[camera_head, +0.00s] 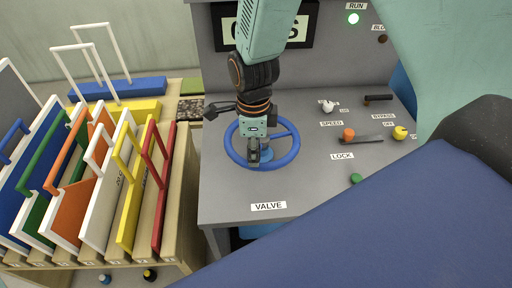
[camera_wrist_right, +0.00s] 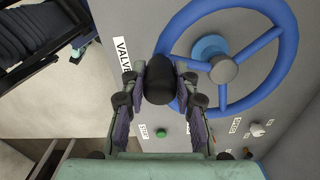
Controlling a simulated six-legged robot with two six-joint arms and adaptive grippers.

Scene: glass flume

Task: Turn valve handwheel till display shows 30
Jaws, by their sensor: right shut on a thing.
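The blue valve handwheel (camera_head: 297,148) lies on the grey console above a VALVE label (camera_head: 268,206). In the right wrist view the blue rim (camera_wrist_right: 240,103) and spokes show around a grey hub. My right gripper (camera_head: 254,157) is over the left-front part of the wheel. In the right wrist view its two fingers close around the wheel's black knob (camera_wrist_right: 160,80) near the rim. The display (camera_head: 303,28) at the back of the console is mostly covered by my right arm, so its number cannot be read. My left gripper is not in view.
Right of the wheel are a white knob (camera_head: 328,106), an orange knob (camera_head: 349,133), a yellow knob (camera_head: 400,132) and a green button (camera_head: 355,179). A wooden rack (camera_head: 172,200) of coloured framed panels stands close on the left.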

